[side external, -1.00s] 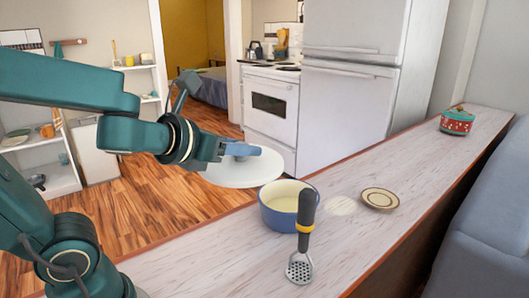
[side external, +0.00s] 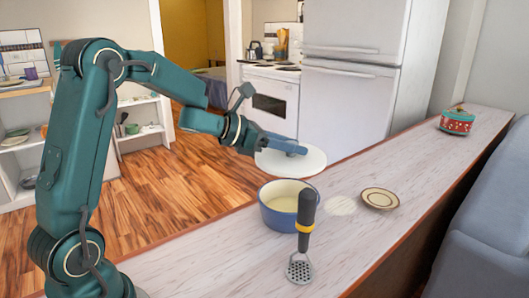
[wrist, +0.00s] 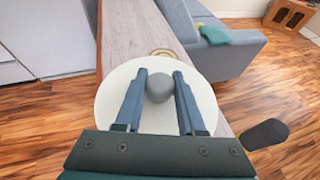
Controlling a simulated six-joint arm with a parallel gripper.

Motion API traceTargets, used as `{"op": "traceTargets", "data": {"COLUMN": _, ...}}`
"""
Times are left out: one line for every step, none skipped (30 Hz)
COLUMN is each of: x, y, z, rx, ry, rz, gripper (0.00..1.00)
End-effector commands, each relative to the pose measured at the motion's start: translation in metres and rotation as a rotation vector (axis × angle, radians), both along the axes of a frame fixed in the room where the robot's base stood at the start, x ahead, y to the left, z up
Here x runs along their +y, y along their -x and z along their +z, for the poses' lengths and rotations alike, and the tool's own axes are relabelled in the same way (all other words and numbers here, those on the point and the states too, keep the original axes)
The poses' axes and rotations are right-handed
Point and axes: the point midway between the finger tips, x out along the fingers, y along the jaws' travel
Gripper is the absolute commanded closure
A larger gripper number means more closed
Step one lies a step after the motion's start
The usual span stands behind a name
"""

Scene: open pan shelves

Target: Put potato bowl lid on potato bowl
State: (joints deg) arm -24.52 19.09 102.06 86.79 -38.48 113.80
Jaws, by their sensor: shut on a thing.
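The potato bowl lid (side external: 312,163) is a white disc with a grey knob, roughly level in the air. My gripper (side external: 292,146) is shut on the lid by its knob; in the wrist view the blue fingers (wrist: 160,76) stand on either side of the knob (wrist: 159,87), with the white disc (wrist: 112,95) spread around them. The potato bowl (side external: 285,212), blue outside and cream inside, stands open on the counter. In the side view the lid appears above and just behind the bowl, apart from it. The bowl is hidden in the wrist view.
A black-handled masher (side external: 306,215) stands upright close in front of the bowl. A small cream plate (side external: 380,198) lies to its right. The counter (side external: 420,165) between plate and pot is clear.

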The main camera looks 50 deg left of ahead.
Motion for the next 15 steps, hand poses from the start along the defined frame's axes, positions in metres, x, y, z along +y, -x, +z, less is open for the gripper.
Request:
{"op": "traceTargets", "data": {"x": 0.006, "y": -0.006, "z": -0.008, "rx": 0.005, "ry": 0.003, "rz": -0.014, "gripper": 1.00}}
{"op": "traceTargets", "data": {"x": 0.008, "y": -0.008, "z": -0.011, "rx": 0.005, "ry": 0.005, "rz": -0.023, "gripper": 1.00}}
{"op": "traceTargets", "data": {"x": 0.010, "y": -0.011, "z": -0.014, "rx": 0.006, "ry": 0.007, "rz": -0.035, "gripper": 1.00}}
{"op": "traceTargets", "data": {"x": 0.012, "y": -0.012, "z": -0.017, "rx": 0.008, "ry": 0.009, "rz": -0.043, "gripper": 1.00}}
{"op": "traceTargets", "data": {"x": 0.014, "y": -0.014, "z": -0.019, "rx": 0.008, "ry": 0.008, "rz": -0.050, "gripper": 1.00}}
{"op": "traceTargets", "data": {"x": 0.015, "y": -0.015, "z": -0.022, "rx": 0.009, "ry": 0.010, "rz": -0.057, "gripper": 1.00}}
{"op": "traceTargets", "data": {"x": 0.016, "y": -0.016, "z": -0.024, "rx": 0.009, "ry": 0.011, "rz": -0.062, "gripper": 1.00}}
{"op": "traceTargets", "data": {"x": 0.017, "y": -0.017, "z": -0.025, "rx": 0.009, "ry": 0.012, "rz": -0.065, "gripper": 1.00}}
{"op": "traceTargets", "data": {"x": 0.018, "y": -0.017, "z": -0.026, "rx": 0.009, "ry": 0.013, "rz": -0.070, "gripper": 1.00}}
{"op": "traceTargets", "data": {"x": 0.018, "y": -0.018, "z": -0.027, "rx": 0.009, "ry": 0.013, "rz": -0.072, "gripper": 1.00}}
{"op": "traceTargets", "data": {"x": 0.018, "y": -0.018, "z": -0.027, "rx": 0.009, "ry": 0.013, "rz": -0.075, "gripper": 1.00}}
{"op": "traceTargets", "data": {"x": 0.019, "y": -0.018, "z": -0.028, "rx": 0.009, "ry": 0.014, "rz": -0.077, "gripper": 1.00}}
{"op": "traceTargets", "data": {"x": 0.019, "y": -0.018, "z": -0.028, "rx": 0.009, "ry": 0.014, "rz": -0.077, "gripper": 1.00}}
{"op": "traceTargets", "data": {"x": 0.019, "y": -0.018, "z": -0.028, "rx": 0.009, "ry": 0.014, "rz": -0.077, "gripper": 1.00}}
{"op": "traceTargets", "data": {"x": 0.019, "y": -0.018, "z": -0.028, "rx": 0.009, "ry": 0.013, "rz": -0.077, "gripper": 1.00}}
